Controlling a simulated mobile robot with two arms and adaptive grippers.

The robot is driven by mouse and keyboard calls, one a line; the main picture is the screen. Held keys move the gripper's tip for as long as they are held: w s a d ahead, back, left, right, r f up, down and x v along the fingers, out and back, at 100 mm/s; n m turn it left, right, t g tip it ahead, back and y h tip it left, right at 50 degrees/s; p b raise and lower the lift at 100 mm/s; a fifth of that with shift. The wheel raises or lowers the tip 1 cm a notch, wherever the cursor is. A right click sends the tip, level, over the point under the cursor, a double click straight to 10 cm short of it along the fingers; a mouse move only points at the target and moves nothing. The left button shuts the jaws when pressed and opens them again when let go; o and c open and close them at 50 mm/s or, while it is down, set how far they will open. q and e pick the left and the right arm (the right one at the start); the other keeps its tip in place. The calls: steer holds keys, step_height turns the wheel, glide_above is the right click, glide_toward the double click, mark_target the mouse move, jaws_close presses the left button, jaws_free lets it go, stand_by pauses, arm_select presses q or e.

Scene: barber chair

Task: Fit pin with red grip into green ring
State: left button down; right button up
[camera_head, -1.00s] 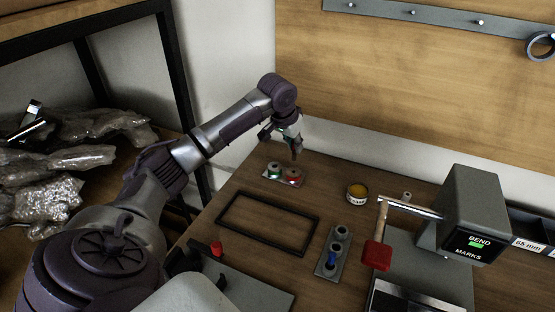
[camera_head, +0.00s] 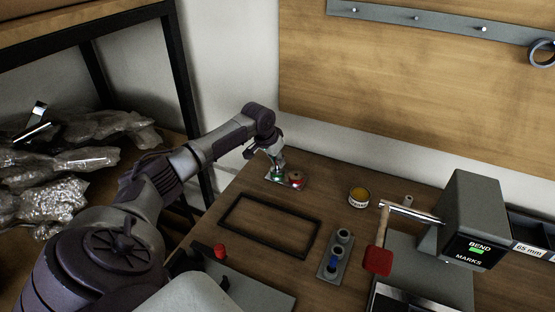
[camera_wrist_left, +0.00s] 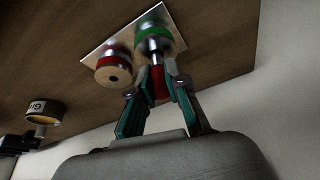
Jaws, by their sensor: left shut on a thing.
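The pin's red grip (camera_wrist_left: 158,84) is between the fingers of my left gripper (camera_wrist_left: 157,92), which is shut on it. The green ring (camera_wrist_left: 155,33) sits on a pale plate, straight beyond the pin in the left wrist view. The pin's metal end lines up with the green ring and overlaps it there; how deep it goes, I cannot tell. In the head view my left gripper (camera_head: 277,164) is right over the green ring (camera_head: 276,177) and hides most of the pin. My right gripper is not in view.
A red-ringed socket (camera_head: 296,179) stands beside the green one; it also shows in the left wrist view (camera_wrist_left: 113,68). A yellow-topped tin (camera_head: 358,195), a black frame (camera_head: 268,225) and a grey holder with a blue piece (camera_head: 335,256) are nearby. A bending machine (camera_head: 470,215) stands right.

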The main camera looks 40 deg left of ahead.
arm_select(q)
steer(key=shift+f, duration=0.1)
steer(key=c, duration=1.2)
jaws_free()
steer(key=v, duration=1.2)
